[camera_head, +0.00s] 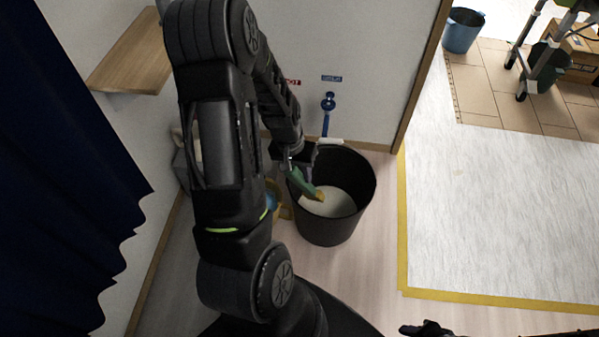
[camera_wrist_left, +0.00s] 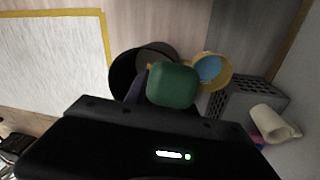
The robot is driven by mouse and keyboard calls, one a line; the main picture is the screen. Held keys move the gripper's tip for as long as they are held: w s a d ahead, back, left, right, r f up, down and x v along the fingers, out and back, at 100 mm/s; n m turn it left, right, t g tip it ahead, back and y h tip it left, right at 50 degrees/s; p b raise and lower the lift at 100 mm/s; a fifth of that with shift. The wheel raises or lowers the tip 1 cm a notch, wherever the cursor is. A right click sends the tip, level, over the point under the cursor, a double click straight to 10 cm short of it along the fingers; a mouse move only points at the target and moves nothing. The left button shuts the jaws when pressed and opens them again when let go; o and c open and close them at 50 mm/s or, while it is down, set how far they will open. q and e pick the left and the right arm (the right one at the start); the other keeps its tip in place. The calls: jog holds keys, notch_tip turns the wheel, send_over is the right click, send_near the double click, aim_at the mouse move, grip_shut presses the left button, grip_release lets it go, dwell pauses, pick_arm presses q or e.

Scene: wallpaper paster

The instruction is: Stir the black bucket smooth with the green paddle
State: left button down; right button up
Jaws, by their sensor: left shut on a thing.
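The black bucket (camera_head: 328,232) stands on the floor near the wall, with a pale paste (camera_head: 335,203) in it. The left gripper (camera_head: 292,163) is at the bucket's left rim, shut on the green paddle (camera_head: 302,183). The paddle slants down into the bucket, and its yellowish end (camera_head: 318,195) is at or just over the paste; I cannot tell if it touches. In the left wrist view the green paddle (camera_wrist_left: 172,84) hides part of the black bucket (camera_wrist_left: 122,72). The right gripper (camera_head: 428,328) is a dark shape at the bottom edge, its jaws unclear.
A yellow bucket (camera_wrist_left: 226,72) with blue inside stands beside the black one, by a grey crate (camera_wrist_left: 250,105) and a pale roll (camera_wrist_left: 275,121). Yellow tape (camera_head: 401,230) edges a pale sheet (camera_head: 490,220) at right.

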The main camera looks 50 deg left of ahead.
pick_arm(q)
jog(key=shift+r+p, duration=1.9)
jog(key=shift+r, duration=0.6)
jog(key=shift+f, duration=0.1)
